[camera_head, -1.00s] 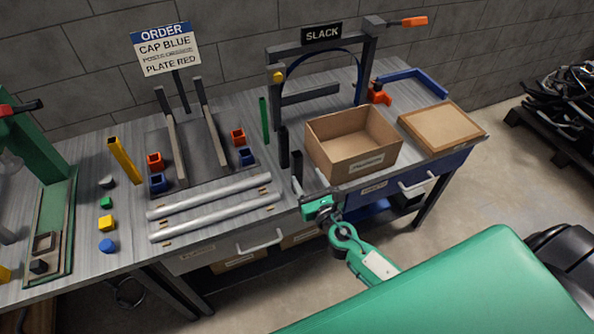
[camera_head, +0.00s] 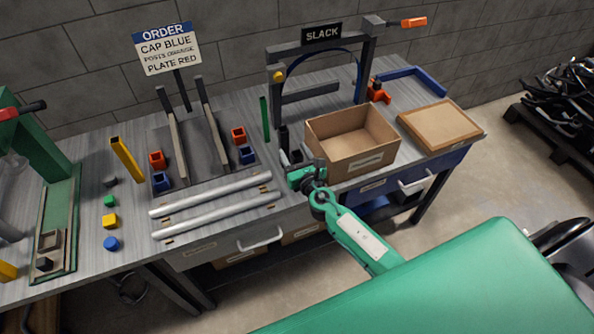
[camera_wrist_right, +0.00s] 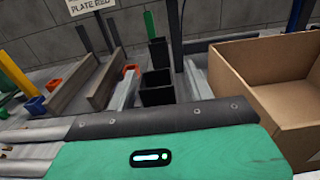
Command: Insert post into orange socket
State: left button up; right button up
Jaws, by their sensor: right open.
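Two orange sockets stand by the dark rack: one on its left (camera_head: 156,160) and one on its right (camera_head: 238,135). Blue sockets (camera_head: 160,181) sit near each. Upright posts are a yellow one (camera_head: 125,160) at left and a green one (camera_head: 265,118) right of the rack. Black square open-topped tubes stand at the bench front, one (camera_head: 284,138) behind another. My right gripper (camera_head: 307,172) is open at these tubes. In the right wrist view the nearer black tube (camera_wrist_right: 157,88) appears between its grey fingers; contact cannot be told. My left gripper is out of view.
A cardboard box (camera_head: 341,157) stands close right of my right gripper. Two silver rails (camera_head: 212,205) lie along the front edge. The slack frame (camera_head: 320,50) rises behind. Small coloured pieces (camera_head: 110,221) and a green press (camera_head: 40,155) are at left.

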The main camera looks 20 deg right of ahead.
jog(key=shift+c, duration=0.2)
grip_shut()
jog(key=shift+r, duration=0.1)
